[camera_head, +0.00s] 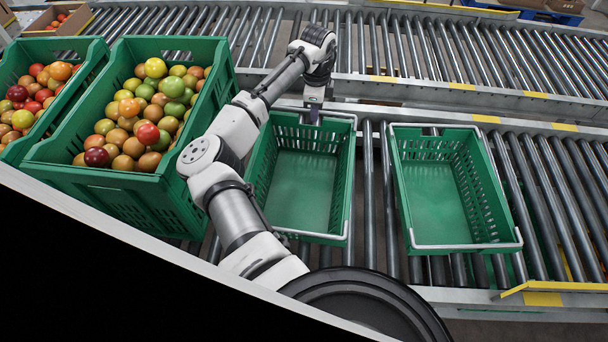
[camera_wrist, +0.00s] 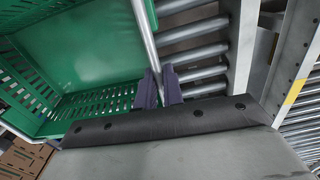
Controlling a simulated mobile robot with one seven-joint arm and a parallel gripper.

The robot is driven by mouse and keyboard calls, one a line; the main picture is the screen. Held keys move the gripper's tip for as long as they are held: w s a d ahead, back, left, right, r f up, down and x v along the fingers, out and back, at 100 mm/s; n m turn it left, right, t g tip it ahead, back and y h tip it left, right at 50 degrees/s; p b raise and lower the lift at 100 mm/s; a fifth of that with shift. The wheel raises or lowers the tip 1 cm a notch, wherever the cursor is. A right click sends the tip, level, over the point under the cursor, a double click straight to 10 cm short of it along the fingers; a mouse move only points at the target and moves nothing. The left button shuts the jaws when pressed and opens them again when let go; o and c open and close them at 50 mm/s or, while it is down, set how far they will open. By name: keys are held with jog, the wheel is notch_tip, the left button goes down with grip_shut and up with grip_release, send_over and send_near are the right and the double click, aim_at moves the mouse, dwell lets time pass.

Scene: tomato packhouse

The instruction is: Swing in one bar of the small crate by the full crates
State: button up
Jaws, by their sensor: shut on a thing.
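The small green crate (camera_head: 346,180) by the full crates stands on the rollers, empty. One grey bar (camera_head: 338,113) runs along its far end, and another bar (camera_head: 318,238) runs along its near end. My gripper (camera_head: 312,112) is at the far end, with its fingers down at the bar there. In the wrist view my gripper's dark purple fingers (camera_wrist: 160,80) are shut on the grey bar (camera_wrist: 146,38), beside the crate's green wall (camera_wrist: 95,103). My gripper hides part of the far bar in the head view.
Two full tomato crates (camera_head: 125,190) stand to the left, close to my arm. Another empty green crate (camera_head: 452,190) with grey bars stands to the right. A second roller conveyor (camera_head: 450,50) runs behind. Bare rollers (camera_head: 375,200) lie between the two empty crates.

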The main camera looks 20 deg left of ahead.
jog(key=shift+r+p, duration=0.15)
jog(key=shift+p, duration=0.15)
jog(key=shift+s+r+p, duration=0.2)
jog(key=shift+r+p, duration=0.05)
jog(key=shift+p, duration=0.15)
jog(key=shift+s+r, duration=0.1)
jog(key=shift+r, duration=0.05)
dwell(0.3)
jog(key=shift+s+r+p, duration=0.15)
jog(key=shift+r+p, duration=0.05)
jog(key=shift+p, duration=0.35)
jog(key=shift+d, duration=0.1)
jog(key=shift+s+r+p, duration=0.15)
jog(key=shift+s+p, duration=0.05)
jog(key=shift+p, duration=0.15)
jog(key=shift+s+d+r+p, duration=0.1)
jog(key=shift+s+r+p, duration=0.05)
jog(key=shift+s+p, duration=0.15)
